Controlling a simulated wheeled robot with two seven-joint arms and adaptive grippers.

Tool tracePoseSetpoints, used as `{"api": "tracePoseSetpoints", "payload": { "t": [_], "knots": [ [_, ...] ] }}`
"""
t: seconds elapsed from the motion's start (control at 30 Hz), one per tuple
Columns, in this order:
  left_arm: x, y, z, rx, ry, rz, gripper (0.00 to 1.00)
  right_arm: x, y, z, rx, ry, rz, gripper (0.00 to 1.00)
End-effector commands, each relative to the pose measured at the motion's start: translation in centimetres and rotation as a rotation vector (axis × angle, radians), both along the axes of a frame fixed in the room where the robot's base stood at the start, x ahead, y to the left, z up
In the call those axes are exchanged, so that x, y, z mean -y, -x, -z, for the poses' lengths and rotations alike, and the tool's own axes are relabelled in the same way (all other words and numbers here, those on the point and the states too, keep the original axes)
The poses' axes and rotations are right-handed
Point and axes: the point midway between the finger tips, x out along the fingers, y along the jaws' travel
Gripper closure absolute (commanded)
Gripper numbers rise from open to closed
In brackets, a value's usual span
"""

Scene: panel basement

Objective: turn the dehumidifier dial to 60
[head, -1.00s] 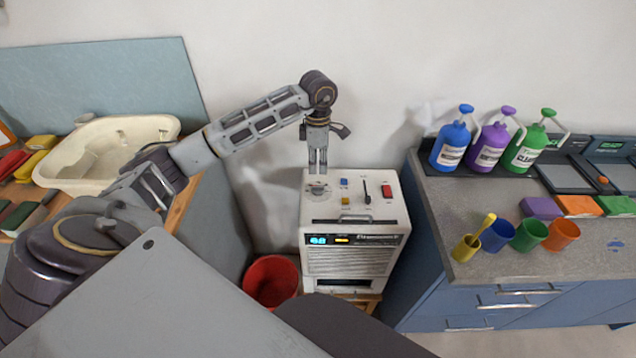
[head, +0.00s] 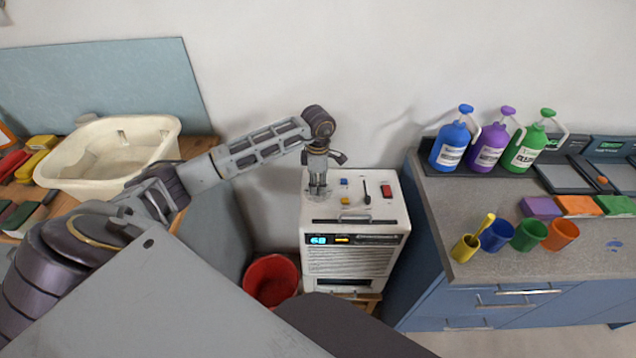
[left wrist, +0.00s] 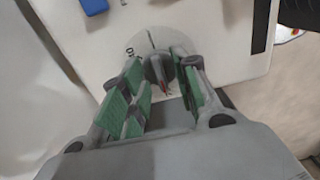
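The white dehumidifier (head: 352,258) stands against the wall, and its lit display (head: 318,240) appears to read 68. Its dial (left wrist: 157,66) is a grey knob with a red mark on a round pale plate, seen in the left wrist view. My left gripper (head: 318,188) points down over the dial at the top left of the unit and hides it in the head view. In the left wrist view the green-padded fingers (left wrist: 160,80) stand apart on either side of the knob, with small gaps visible. My right gripper is not in view.
Beside the dial on the panel are a blue button (head: 344,182), a yellow button (head: 345,200), a black lever (head: 365,190) and a red switch (head: 387,190). A red bucket (head: 271,280) stands at left. A counter (head: 440,210) with bottles and cups is at right.

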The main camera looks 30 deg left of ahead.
Motion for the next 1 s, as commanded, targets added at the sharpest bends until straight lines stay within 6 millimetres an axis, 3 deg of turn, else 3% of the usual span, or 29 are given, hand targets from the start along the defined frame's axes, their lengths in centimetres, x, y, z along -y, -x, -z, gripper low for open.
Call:
{"api": "tracePoseSetpoints", "payload": {
  "t": [0.13,0.37,1.0],
  "knots": [
    [0.0,0.0,0.0,0.000,0.000,0.000,0.70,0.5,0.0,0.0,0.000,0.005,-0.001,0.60],
    [0.0,0.0,0.0,0.000,0.000,0.000,0.99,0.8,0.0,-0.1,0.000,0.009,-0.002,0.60],
    [0.0,-0.1,0.0,0.002,-0.001,0.096,1.00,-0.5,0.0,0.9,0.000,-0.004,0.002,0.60]
  ]
}}
